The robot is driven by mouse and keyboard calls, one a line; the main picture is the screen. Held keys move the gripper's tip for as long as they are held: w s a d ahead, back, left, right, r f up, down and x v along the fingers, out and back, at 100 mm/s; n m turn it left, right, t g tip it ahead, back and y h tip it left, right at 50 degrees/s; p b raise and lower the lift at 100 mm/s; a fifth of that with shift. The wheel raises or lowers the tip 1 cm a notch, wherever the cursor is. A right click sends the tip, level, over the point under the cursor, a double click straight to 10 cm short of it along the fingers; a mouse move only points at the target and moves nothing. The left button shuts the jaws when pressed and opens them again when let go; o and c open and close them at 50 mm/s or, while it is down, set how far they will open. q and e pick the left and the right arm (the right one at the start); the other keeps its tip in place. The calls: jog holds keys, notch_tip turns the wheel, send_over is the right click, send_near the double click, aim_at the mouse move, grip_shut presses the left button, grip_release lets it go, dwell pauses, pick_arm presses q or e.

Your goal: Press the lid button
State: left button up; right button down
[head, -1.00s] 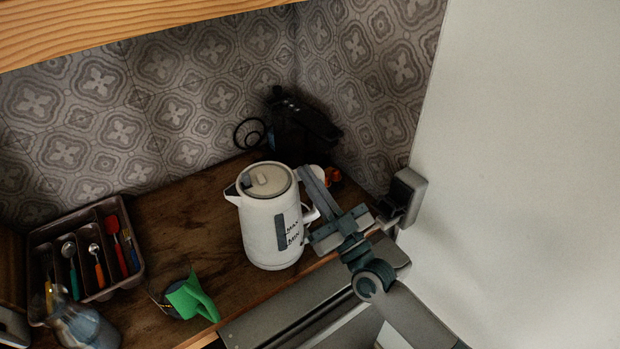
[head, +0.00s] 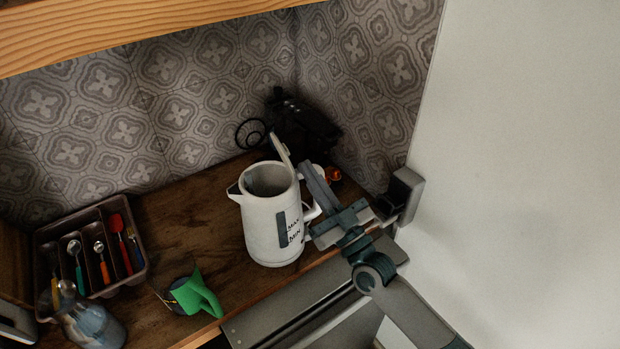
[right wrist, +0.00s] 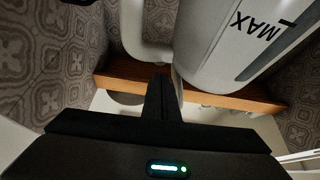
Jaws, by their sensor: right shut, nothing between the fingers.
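The white kettle (head: 270,222) stands upright on the wooden counter with its lid (head: 283,150) swung up, so its dark inside shows. Its handle (head: 311,212) is on the right side; the wrist view also shows the handle (right wrist: 133,35) and the kettle body (right wrist: 215,50). My right gripper (head: 307,168) is shut and empty, with its fingertips at the handle's top, close beside the raised lid. In the wrist view the shut fingers (right wrist: 160,82) point at the handle. The lid button cannot be made out; the fingers may cover it. My left gripper is not in view.
A cutlery tray (head: 90,245) stands at the left, with a glass jug (head: 90,322) before it. A green watering-can-like object (head: 198,293) sits near the front edge. A black machine (head: 300,122) stands behind the kettle. A pale wall (head: 530,170) closes the right side.

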jog(key=r+b+v, duration=0.1)
jog(key=b+v, duration=0.3)
jog(key=v, duration=0.5)
jog(key=shift+s+d, duration=0.3)
jog(key=shift+s, duration=0.2)
jog(key=shift+r, duration=0.15)
